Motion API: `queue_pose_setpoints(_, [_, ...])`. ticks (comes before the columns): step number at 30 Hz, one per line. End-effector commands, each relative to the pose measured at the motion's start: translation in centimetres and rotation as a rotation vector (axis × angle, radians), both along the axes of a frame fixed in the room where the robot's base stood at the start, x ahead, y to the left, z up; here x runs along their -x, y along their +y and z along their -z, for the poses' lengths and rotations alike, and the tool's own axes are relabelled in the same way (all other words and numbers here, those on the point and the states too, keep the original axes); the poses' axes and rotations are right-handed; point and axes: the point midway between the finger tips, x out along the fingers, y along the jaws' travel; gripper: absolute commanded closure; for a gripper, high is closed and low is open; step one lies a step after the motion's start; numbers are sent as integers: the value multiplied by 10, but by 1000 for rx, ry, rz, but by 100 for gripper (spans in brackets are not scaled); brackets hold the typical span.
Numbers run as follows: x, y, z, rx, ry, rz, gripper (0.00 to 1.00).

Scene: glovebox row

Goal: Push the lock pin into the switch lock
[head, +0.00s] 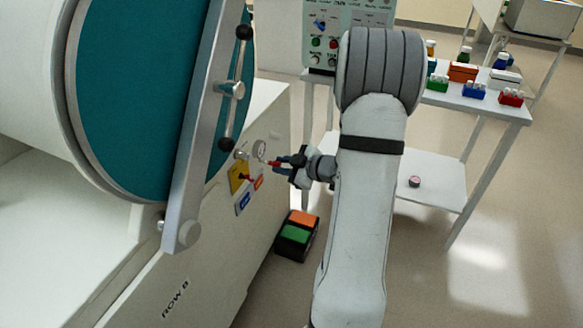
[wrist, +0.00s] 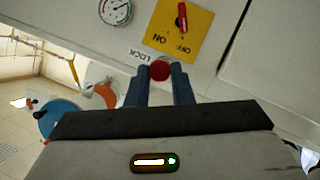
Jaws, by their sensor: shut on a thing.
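The lock pin has a round red head (wrist: 159,71) and sits between the blue fingertips of my gripper (wrist: 160,84), which is shut on it. In the head view the red pin (head: 273,163) points from my gripper (head: 284,161) toward the panel. The yellow switch plate (wrist: 161,33) carries a red lever (wrist: 183,18) and ON and OFF marks. A LOCK label (wrist: 137,54) is beside the pin head. The lock hole is not visible, and I cannot tell whether the pin's tip touches it. The yellow plate (head: 236,180) also shows in the head view.
A round gauge (head: 259,148) is just above the switch plate. The large teal door (head: 130,90) with its metal bar (head: 196,130) stands left of my gripper. A green-and-orange box (head: 297,235) lies on the floor below. A table (head: 505,108) with coloured racks is at right.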

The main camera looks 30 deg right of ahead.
Motion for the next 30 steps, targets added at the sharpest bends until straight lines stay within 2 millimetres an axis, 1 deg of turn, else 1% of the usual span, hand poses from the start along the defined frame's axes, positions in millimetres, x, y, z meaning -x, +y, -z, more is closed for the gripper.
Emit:
queue_pose_setpoints(3, [-8, 7, 0, -1, 0, -2, 100])
queue_pose_setpoints(9, [-15, 12, 0, -1, 0, -1, 100])
queue_pose_setpoints(30, [-17, 13, -1, -1, 0, 1, 100])
